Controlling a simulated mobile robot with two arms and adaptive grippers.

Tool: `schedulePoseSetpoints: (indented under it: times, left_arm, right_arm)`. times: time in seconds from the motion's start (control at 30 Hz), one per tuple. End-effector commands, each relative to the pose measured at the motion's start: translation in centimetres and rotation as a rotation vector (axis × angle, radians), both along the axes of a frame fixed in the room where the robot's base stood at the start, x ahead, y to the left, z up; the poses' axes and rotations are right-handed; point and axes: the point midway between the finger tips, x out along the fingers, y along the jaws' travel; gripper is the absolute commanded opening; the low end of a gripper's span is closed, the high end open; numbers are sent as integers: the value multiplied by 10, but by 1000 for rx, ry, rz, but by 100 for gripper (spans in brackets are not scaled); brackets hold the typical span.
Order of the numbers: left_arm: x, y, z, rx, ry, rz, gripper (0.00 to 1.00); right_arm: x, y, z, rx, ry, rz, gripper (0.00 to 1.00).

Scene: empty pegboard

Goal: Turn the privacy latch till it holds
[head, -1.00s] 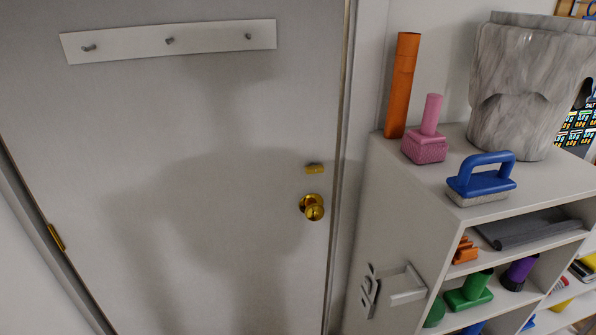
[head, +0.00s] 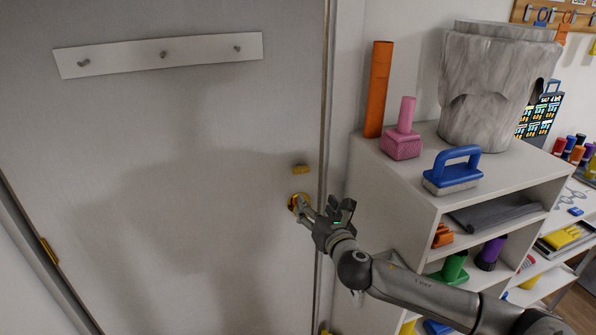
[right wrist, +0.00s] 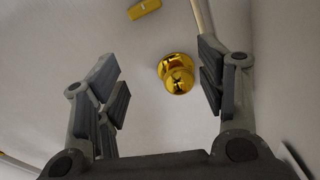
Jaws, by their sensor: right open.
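The privacy latch (head: 301,170) is a small gold piece on the grey door (head: 150,140), above the round gold knob (head: 296,200). My right gripper (head: 324,210) is open and empty in front of the door. In the head view it overlaps the knob's right side, below the latch. In the right wrist view, my right gripper (right wrist: 160,85) has its fingers spread, with the knob (right wrist: 177,75) seen between them. The latch (right wrist: 144,9) shows at that view's top edge, beyond the fingers. I see no contact with latch or knob. My left gripper is out of view.
A white rail with pegs (head: 160,54) is fixed high on the door. Right of the door frame stands a white shelf unit (head: 385,185) carrying an orange tube (head: 378,90), a pink brush (head: 403,140) and a blue-handled brush (head: 453,172). My right forearm crosses in front of it.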

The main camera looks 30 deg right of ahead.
Motion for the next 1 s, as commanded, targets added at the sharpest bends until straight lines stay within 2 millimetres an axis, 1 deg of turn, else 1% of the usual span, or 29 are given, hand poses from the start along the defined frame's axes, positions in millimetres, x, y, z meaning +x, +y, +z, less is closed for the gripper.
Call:
schedulePoseSetpoints:
  times: [0.03, 0.1, 0.2, 0.37, 0.8, 1.0]
  left_arm:
    - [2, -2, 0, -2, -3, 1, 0]
    - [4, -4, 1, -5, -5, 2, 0]
    - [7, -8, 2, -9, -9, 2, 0]
    - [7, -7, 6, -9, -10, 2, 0]
    - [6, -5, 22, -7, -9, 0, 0]
    - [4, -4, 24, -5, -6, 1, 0]
  right_arm:
    - [5, -3, 16, -91, -13, 18, 64]
    - [9, -5, 29, -180, -19, 34, 64]
    - [12, -6, 37, -237, -24, 44, 64]
    - [25, -10, 39, -241, -26, 42, 64]
    - [90, -25, 39, -236, -24, 42, 64]
    - [109, -31, 37, -236, -24, 43, 64]
